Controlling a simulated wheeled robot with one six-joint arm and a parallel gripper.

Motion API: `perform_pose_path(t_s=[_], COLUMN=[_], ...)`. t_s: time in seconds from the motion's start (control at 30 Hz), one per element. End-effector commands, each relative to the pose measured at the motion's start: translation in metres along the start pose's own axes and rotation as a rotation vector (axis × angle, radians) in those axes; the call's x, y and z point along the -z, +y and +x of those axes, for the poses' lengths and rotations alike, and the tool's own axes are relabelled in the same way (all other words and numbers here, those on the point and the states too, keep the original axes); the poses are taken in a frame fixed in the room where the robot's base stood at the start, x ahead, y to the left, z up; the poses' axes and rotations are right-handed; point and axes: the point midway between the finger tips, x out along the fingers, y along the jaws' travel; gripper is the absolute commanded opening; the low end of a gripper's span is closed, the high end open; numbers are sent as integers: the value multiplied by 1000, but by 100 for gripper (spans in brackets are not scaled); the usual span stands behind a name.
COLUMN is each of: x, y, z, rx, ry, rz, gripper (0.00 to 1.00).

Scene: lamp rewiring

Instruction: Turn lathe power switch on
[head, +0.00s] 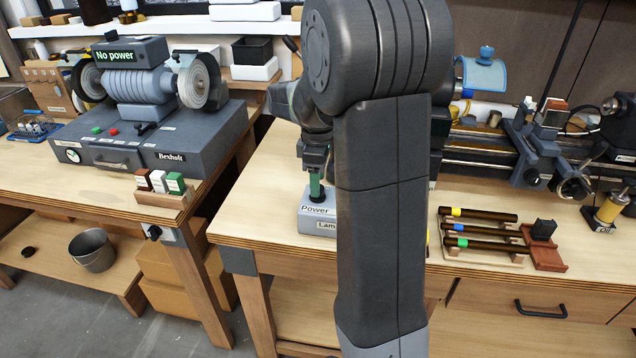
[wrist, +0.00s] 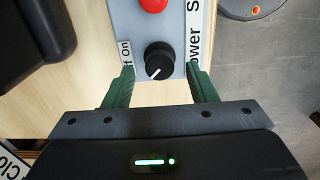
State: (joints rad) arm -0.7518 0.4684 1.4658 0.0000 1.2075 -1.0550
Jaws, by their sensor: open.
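A grey power box (head: 311,222) stands on the wooden bench, labelled "Power" on top and "Lam…" on its front, partly hidden by my arm. In the wrist view its grey top (wrist: 123,22) carries a black knob (wrist: 159,60) with a white pointer line aimed toward the lower left. An "off on" label (wrist: 126,53) is beside the knob, and a red button (wrist: 152,4) is above it. My gripper (wrist: 163,72) is open, its green fingers on either side of the knob, apart from it. In the head view my gripper (head: 317,186) is over the box.
The lathe (head: 500,150) stands at the right, partly behind my arm. Several dark rods (head: 478,229) lie in a rack on the bench. A bench grinder (head: 140,85) showing "No power" stands on the left bench, with a small block holder (head: 163,197) at its corner.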

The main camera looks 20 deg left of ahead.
Motion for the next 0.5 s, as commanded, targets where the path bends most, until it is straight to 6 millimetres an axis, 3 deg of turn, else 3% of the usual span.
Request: perform_pose_path(t_s=[0.2, 0.47, 0.5], x=[0, 0, 0], y=[0, 0, 0], z=[15, 16, 16], rx=[0, 0, 0], ry=[0, 0, 0], rz=[0, 0, 0], gripper=[52, 52, 46])
